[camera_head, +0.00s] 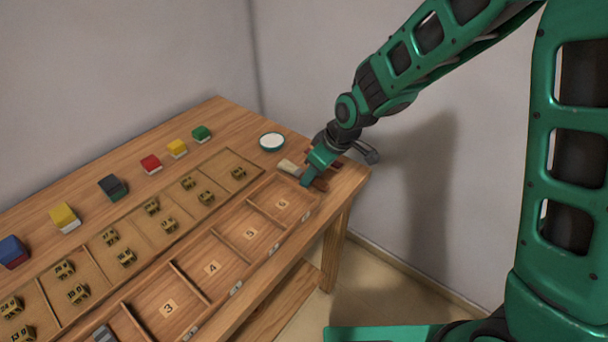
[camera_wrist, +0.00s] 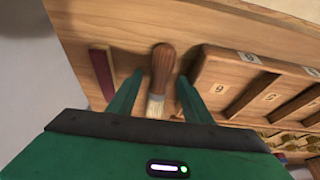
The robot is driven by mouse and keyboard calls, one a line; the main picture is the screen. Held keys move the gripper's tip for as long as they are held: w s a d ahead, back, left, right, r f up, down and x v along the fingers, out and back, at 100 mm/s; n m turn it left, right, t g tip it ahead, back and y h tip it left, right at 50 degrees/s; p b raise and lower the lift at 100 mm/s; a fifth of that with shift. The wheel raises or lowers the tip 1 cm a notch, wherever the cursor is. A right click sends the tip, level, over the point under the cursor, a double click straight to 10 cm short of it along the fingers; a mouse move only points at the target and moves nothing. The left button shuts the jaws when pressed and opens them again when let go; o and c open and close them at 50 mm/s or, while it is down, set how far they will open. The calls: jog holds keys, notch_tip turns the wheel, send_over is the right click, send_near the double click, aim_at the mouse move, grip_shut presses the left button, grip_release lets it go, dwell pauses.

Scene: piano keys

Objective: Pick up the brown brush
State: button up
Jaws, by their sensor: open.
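The brown brush (camera_wrist: 162,72) lies on the table between my gripper's two fingers in the wrist view. Its wooden handle points away from the palm and its pale bristles (camera_wrist: 155,105) are nearer the palm. My gripper (camera_wrist: 152,88) is open, with one finger on each side of the brush and a gap visible beside it. In the head view my gripper (camera_head: 308,178) is low over the far right end of the table and partly hides the brush. The pale bristles (camera_head: 289,167) show just left of the fingers. I cannot tell the exact height of the fingertips.
A dark red block (camera_wrist: 102,72) lies left of the left finger in the wrist view. The numbered wooden tray (camera_head: 262,211) is close on the other side. A round white dish (camera_head: 271,141) stands behind. Several coloured blocks line the back. The table's right edge (camera_head: 358,183) is near.

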dwell(0.4)
grip_shut()
